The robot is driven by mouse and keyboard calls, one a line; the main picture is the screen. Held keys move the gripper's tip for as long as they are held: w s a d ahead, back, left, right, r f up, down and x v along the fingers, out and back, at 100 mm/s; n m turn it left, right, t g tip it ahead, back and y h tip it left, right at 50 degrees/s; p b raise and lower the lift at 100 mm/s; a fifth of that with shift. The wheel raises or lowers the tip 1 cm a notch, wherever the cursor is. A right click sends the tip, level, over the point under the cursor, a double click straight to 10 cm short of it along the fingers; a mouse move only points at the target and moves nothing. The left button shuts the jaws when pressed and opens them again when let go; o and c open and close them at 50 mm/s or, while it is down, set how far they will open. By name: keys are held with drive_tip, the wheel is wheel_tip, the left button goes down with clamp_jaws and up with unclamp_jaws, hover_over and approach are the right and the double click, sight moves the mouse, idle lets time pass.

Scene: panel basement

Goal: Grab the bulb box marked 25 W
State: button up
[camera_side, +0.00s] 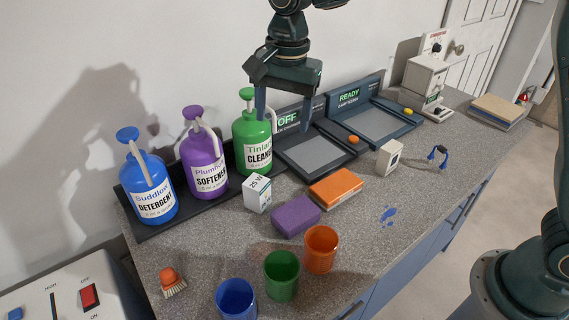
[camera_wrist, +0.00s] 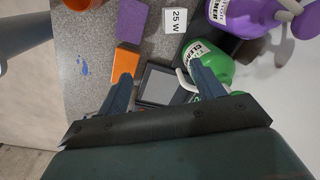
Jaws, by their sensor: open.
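The white bulb box marked 25 W (camera_side: 257,193) stands on the grey counter in front of the green and purple bottles. In the wrist view the same box (camera_wrist: 175,20) is at the top, with its 25 W marking readable. A second small whitish box (camera_side: 389,157) stands farther right; its marking is too small to read.
The green bottle (camera_side: 252,134), purple bottle (camera_side: 203,158) and blue bottle (camera_side: 149,182) stand on a dark tray behind the box. A purple sponge (camera_side: 296,215) and orange block (camera_side: 336,188) lie close to its right. Orange, green and blue cups (camera_side: 237,299) stand at the front.

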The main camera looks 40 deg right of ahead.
drive_tip(key=m, duration=0.2)
approach(256, 182)
drive_tip(key=shift+g, duration=0.4)
drive_tip(key=shift+w+f, duration=0.15)
drive_tip(key=shift+f, duration=1.6)
drive_tip(key=shift+w+f, duration=0.2)
drive_tip(key=shift+f, duration=1.55)
drive_tip(key=shift+f, duration=0.1)
drive_tip(key=shift+f, duration=2.45)
drive_tip(key=shift+c, duration=0.2)
drive_tip(key=c, duration=1)
